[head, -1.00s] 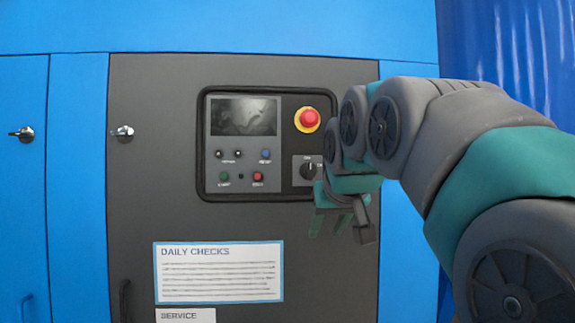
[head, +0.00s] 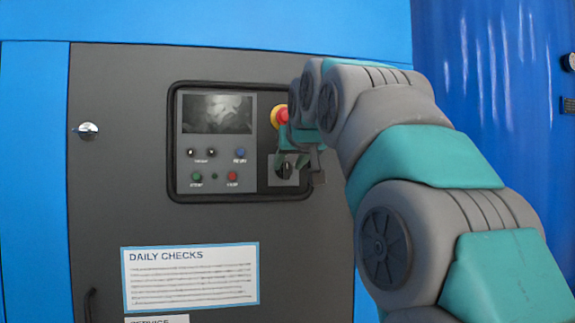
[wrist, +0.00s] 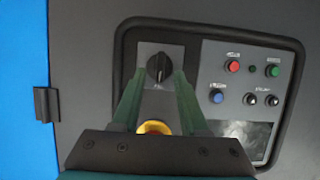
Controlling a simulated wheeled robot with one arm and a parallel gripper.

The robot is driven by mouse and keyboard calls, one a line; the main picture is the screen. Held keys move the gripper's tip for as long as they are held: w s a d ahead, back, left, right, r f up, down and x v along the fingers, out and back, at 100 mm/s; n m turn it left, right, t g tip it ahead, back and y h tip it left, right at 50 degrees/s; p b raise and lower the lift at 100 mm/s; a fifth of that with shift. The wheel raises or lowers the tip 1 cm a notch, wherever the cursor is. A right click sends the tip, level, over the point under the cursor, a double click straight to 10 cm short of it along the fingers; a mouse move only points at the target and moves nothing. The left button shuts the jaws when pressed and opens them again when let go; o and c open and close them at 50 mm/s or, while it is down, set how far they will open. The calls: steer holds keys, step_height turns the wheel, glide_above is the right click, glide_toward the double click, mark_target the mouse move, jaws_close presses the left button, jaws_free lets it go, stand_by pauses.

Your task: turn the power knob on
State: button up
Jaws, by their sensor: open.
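The power knob (wrist: 159,69) is a black rotary knob on a light grey square plate. In the wrist view it lies just beyond and between my open fingertips, and I see no contact. My gripper (wrist: 158,82) is open and empty, with its two green fingers pointing at the panel. In the head view my gripper (head: 293,165) is in front of the knob's plate (head: 278,178) and hides much of the knob. The knob's exact setting is hard to read.
A red emergency button on a yellow ring (head: 280,116) sits just above the knob, partly behind my gripper; its yellow ring (wrist: 154,127) shows between my fingers. Left of the knob are a screen (head: 217,113) and several small buttons. A DAILY CHECKS sheet (head: 190,276) is below.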

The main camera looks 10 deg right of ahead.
steer(key=shift+x, duration=1.05)
jaws_close()
